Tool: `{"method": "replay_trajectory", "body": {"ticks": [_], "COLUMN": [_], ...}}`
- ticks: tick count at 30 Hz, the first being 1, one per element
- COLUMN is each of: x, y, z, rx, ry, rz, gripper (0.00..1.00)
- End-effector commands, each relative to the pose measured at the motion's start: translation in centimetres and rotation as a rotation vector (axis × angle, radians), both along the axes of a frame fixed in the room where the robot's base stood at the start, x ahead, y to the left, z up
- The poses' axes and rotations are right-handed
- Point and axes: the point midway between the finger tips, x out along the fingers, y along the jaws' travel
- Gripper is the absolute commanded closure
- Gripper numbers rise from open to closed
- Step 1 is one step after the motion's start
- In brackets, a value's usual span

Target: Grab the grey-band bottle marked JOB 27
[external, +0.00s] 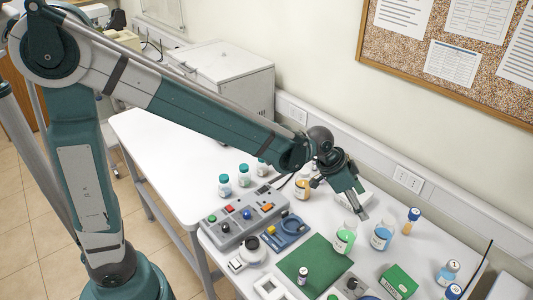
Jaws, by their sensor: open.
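Several bottles stand on the white table, and their labels are too small to read, so I cannot tell which one is marked JOB 27 or has a grey band. A bottle with green liquid (344,240) and a bottle with blue liquid (381,236) stand at the middle right. An amber bottle (302,189) stands behind the control box. Small teal-capped bottles (224,187) stand to the left. A small dark-capped vial (303,277) is on the green mat. My gripper (362,214) is open and points down, close above the green and blue bottles; nothing shows in it.
A grey control box (243,219) and a blue device (284,232) lie left of the green mat (316,257). The table's back left (155,135) is clear.

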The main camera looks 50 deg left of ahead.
Motion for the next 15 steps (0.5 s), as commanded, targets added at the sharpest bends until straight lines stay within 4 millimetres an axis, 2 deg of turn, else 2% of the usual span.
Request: {"method": "replay_trajectory", "body": {"ticks": [1, 7, 15], "x": [0.6, 2.3, 3.2], "y": [-1.1, -4.3, -6.4], "z": [-0.6, -2.8, -4.3], "rx": [-0.001, -0.001, -0.001], "ry": [0.001, 0.001, 0.001], "rz": [-0.017, -0.074, -0.112], "gripper": [0.41, 0.41, 0.41]}}
